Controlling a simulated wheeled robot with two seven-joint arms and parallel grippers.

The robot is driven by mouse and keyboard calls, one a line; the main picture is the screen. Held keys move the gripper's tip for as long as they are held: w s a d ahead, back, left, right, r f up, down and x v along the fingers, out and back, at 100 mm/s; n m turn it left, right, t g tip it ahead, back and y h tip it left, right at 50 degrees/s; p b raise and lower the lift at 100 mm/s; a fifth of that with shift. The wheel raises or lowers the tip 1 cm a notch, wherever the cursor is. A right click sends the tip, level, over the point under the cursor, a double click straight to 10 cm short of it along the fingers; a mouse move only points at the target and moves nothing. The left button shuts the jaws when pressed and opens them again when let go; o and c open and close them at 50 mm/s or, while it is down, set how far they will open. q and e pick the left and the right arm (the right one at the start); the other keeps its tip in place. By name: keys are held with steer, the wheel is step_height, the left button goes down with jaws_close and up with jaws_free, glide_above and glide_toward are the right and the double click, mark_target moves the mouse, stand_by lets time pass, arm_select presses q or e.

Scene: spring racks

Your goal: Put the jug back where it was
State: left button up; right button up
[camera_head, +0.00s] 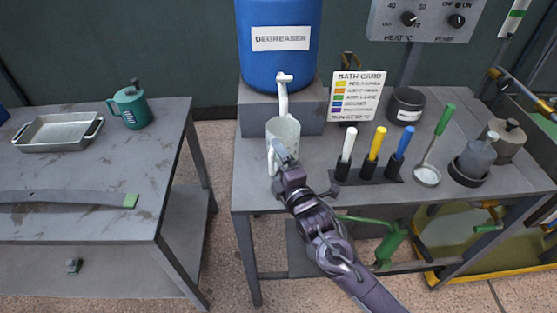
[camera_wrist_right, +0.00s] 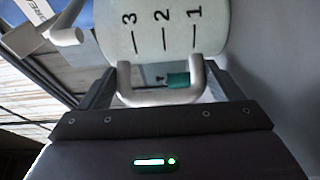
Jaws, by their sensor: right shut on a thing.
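The off-white jug (camera_head: 288,133) is at the front of the grey block, directly below the white tap (camera_head: 283,90) of the blue degreaser drum (camera_head: 279,40). It looks upright. In the right wrist view the jug (camera_wrist_right: 170,35) shows marks 1, 2 and 3, and its handle (camera_wrist_right: 155,98) is between my fingers. My right gripper (camera_head: 279,155) is shut on the handle, on the near side of the jug. I cannot tell if the jug's base touches the bench. The jug's inside is too small to read. My left gripper is not in view.
The right bench (camera_head: 260,185) also holds a bath card (camera_head: 356,97), several coloured-handled tools in a rack (camera_head: 368,172), a black pot (camera_head: 405,106), a ladle (camera_head: 427,174) and grey canisters. The left table (camera_head: 90,165) carries a metal tray (camera_head: 58,133) and a green can (camera_head: 131,106).

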steer(key=shift+s+r, duration=0.1)
steer(key=shift+r, duration=0.05)
steer(key=shift+f, duration=0.2)
steer(key=o, duration=1.1)
steer(key=shift+r, duration=0.2)
steer(key=shift+s+d+f, duration=0.15)
steer(key=shift+s, duration=0.1)
steer(key=b+v, duration=0.1)
steer(key=v, duration=1)
steer(key=shift+s+d+b, duration=0.15)
steer(key=shift+b, duration=0.15)
